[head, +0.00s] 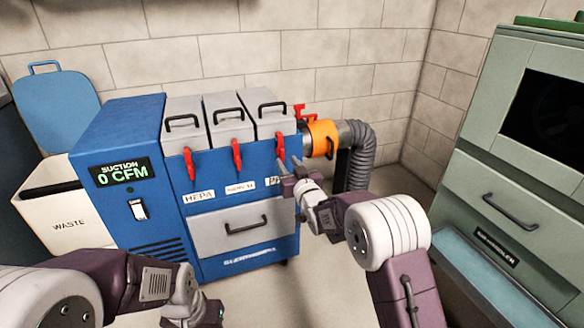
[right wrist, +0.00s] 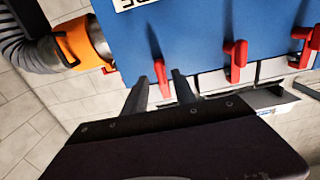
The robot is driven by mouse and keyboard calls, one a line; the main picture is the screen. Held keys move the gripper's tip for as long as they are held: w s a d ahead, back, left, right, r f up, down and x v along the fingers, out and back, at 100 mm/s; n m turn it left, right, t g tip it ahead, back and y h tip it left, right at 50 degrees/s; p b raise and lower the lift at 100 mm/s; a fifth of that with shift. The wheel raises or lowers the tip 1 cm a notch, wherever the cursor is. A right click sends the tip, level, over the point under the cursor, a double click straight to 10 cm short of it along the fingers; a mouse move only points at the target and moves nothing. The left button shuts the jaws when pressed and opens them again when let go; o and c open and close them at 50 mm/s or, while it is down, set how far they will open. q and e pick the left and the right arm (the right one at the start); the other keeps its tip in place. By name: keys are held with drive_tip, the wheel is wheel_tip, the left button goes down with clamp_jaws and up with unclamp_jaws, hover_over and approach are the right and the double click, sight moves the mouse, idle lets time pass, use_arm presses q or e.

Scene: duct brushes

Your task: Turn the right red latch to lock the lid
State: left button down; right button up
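The blue suction unit (head: 160,130) has three grey lids with black handles along its top. The right lid (head: 262,122) has a red latch (head: 280,147) at its front edge, hanging roughly upright. My right gripper (head: 288,166) is open at the unit's front, close to that latch. In the right wrist view, the right latch (right wrist: 161,78) shows between the two dark fingertips (right wrist: 158,82); I cannot tell whether they touch it. The middle red latch (head: 237,153) and left red latch (head: 189,163) also hang down. My left arm is low at the left, its fingers out of view.
An orange collar (head: 323,138) with a red lever (head: 301,113) joins a grey hose (head: 356,150) on the unit's right side, near my right gripper. A white waste bin (head: 60,215) stands left. A green cabinet (head: 515,190) stands right. Floor between is clear.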

drive_tip(key=b+v, duration=0.1)
drive_tip(key=v, duration=0.4)
drive_tip(key=shift+s+d, duration=0.1)
drive_tip(key=shift+s, duration=0.1)
